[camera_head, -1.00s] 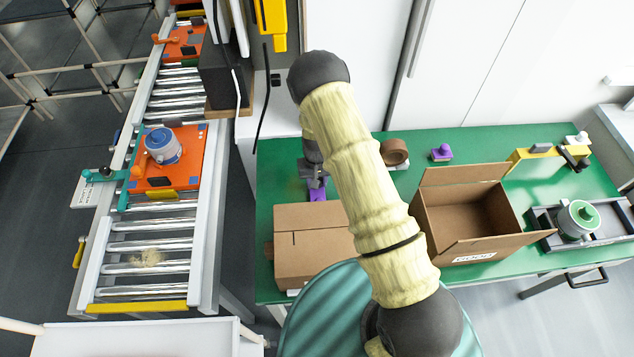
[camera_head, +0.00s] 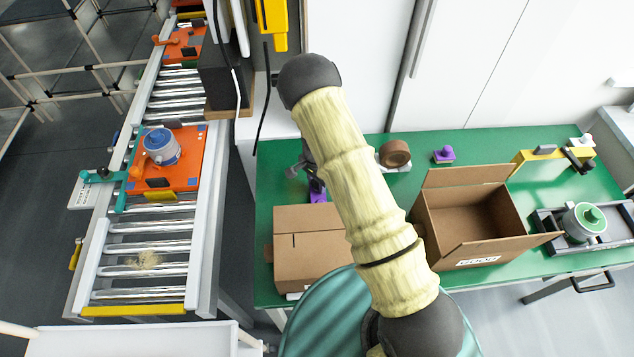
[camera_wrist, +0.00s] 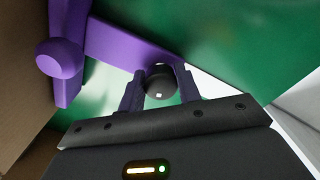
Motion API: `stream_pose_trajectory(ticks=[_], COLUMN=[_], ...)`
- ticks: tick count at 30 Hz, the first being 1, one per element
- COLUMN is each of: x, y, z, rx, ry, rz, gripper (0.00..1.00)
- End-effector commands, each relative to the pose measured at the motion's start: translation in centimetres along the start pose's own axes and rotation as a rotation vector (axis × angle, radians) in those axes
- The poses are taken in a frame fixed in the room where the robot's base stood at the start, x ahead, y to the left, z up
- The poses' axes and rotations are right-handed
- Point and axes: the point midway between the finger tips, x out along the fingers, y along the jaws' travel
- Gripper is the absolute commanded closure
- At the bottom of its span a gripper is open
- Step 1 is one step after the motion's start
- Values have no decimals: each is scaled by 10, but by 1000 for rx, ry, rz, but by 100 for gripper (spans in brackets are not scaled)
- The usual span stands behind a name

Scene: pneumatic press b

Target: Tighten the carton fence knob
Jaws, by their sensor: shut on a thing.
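The carton fence is a purple bracket (camera_wrist: 125,42) above the green table, with a rounded purple end (camera_wrist: 60,57) at left in the wrist view. The fence knob (camera_wrist: 160,82) is round and black with a small white mark. It sits between the two fingers of my gripper (camera_wrist: 159,90), which is shut on it. In the head view the fence shows as a small purple patch (camera_head: 317,190) behind the closed carton (camera_head: 306,243). My gripper there is partly hidden by my arm, and the knob cannot be made out.
An open carton (camera_head: 470,215) stands right of my arm on the green table (camera_head: 385,187). A tape roll (camera_head: 395,153) and a purple knobbed piece (camera_head: 443,155) lie behind. A roller conveyor (camera_head: 150,235) runs at left with an orange plate (camera_head: 180,178). A yellow-handled device hangs above.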

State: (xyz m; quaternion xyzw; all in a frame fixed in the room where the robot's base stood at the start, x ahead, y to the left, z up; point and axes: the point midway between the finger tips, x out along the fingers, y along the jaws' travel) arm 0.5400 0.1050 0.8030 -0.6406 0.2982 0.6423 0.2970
Motion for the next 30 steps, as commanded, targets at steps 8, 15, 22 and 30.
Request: stream_pose_trajectory(ticks=[8,15,22,30], x=[-2,-3,-3,-4], y=[-3,-4,-4,-5], z=[0,-1,-1,-1], rx=[179,248,259,257], ry=[1,2,2,2], rz=[-6,-7,-8,-9], gripper=[89,89,89,53])
